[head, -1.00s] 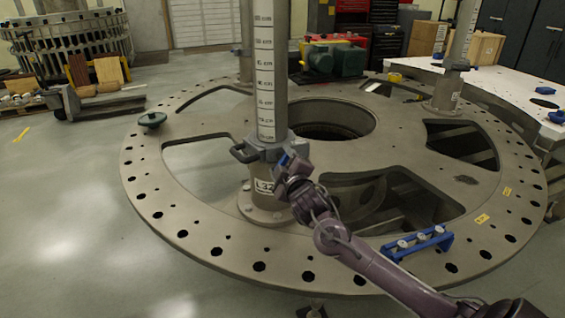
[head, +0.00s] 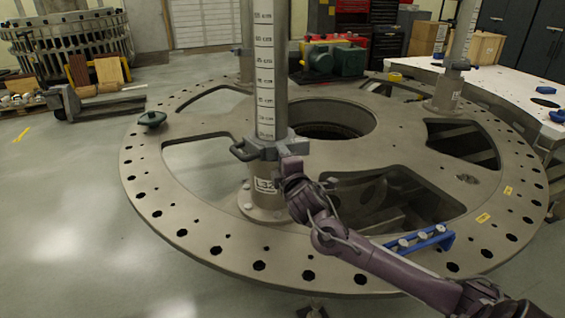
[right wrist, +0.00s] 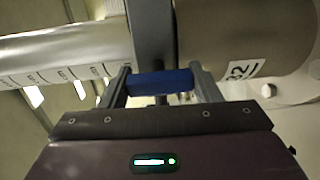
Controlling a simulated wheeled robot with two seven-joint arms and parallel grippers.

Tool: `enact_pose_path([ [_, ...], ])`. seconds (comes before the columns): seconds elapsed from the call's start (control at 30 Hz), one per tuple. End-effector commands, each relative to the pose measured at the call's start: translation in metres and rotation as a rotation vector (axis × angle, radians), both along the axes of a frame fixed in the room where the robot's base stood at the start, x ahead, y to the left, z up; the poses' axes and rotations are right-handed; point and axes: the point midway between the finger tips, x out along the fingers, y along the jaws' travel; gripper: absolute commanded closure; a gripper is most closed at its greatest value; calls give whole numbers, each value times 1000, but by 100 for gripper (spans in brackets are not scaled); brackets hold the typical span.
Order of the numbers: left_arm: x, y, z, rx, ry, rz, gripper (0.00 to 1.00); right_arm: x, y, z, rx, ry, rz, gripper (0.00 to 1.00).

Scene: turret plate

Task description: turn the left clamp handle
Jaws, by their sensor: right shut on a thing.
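The clamp (head: 262,148) is a grey collar around the near graduated post (head: 264,80), low on the post above the L32 label. A dark loop-shaped grip (head: 240,151) sticks out on its left side. My right gripper (head: 291,163) is at the clamp's right front side and hides the handle there in the head view. The right wrist view shows the blue clamp handle (right wrist: 160,82) between my right fingers, which are shut on it. The grey clamp body (right wrist: 153,35) is just beyond the handle. My left gripper is in neither view.
The post stands on a large round turret plate (head: 190,215) with wide cut-outs and rim holes. A blue rack with white knobs (head: 420,240) lies on the plate near my right forearm. A dark knob-like part (head: 152,118) sits on the left rim. Another post (head: 455,75) stands far right.

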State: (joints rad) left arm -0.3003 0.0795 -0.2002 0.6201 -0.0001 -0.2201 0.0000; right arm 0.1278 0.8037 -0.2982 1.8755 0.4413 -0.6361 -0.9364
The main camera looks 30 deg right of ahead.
Motion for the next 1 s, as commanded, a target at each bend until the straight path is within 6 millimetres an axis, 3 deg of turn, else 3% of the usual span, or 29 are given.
enact_pose_path([
  [0.37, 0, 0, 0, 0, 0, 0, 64, 0, 1, 0, -8, 4, 2, 66],
  [0.4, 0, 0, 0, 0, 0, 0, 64, 0, 1, 0, -8, 4, 2, 42],
  [0.57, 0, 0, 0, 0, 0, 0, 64, 0, 0, 0, -7, 3, 2, 21],
  [0.87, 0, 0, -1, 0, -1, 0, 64, -2, 0, -1, -6, 3, 0, 21],
  [1.0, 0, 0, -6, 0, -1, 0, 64, -15, 5, -2, -8, 4, 2, 21],
])
